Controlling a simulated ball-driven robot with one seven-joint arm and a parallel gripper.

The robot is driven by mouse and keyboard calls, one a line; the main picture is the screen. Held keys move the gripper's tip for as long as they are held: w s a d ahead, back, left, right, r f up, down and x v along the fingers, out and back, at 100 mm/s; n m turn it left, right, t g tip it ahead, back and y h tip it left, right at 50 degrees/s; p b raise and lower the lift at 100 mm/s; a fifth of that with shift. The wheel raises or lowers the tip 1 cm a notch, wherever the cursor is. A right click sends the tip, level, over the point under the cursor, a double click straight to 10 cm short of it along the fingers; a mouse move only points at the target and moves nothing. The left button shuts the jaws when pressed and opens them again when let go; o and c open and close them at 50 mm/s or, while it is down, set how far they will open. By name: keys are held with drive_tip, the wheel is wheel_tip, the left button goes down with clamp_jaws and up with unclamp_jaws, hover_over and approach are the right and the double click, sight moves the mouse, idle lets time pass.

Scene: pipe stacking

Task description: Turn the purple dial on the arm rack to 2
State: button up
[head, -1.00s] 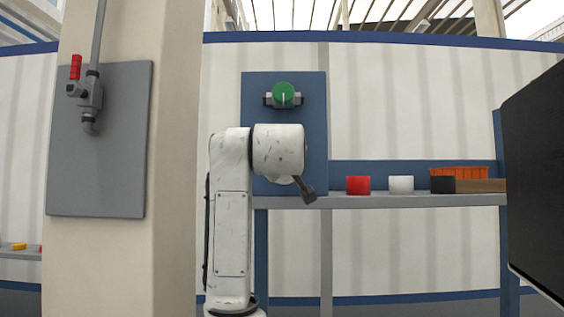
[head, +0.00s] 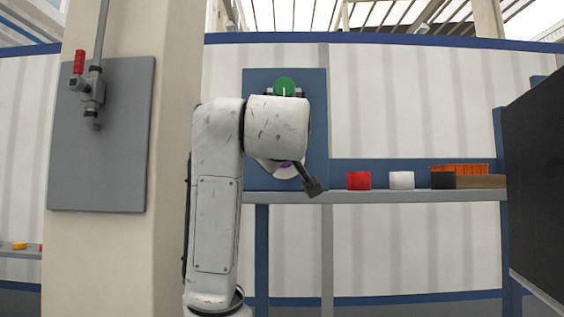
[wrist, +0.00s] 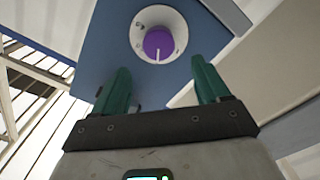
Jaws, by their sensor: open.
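The purple dial (wrist: 158,43) sits on a round white plate (wrist: 143,18) on a blue panel (wrist: 100,50) in the wrist view. A pale pointer line on it runs toward the picture's bottom. Any numbers on the plate are too small to read. My gripper (wrist: 157,80) is open, its two green fingers apart and nothing between them. The dial lies beyond the fingertips, roughly centred between them and apart from them. In the head view, only a sliver of the purple dial (head: 286,164) shows behind my arm; my fingers are hidden there.
A green knob (head: 284,86) is above my arm on the same panel. A grey board (head: 100,160) with a red-handled valve is on the left pillar. A dark panel stands far right.

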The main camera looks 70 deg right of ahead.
drive_tip(key=v, duration=0.3)
drive_tip(key=shift+s+a+b, duration=0.1)
drive_tip(key=shift+a+b, duration=0.25)
idle(0.3)
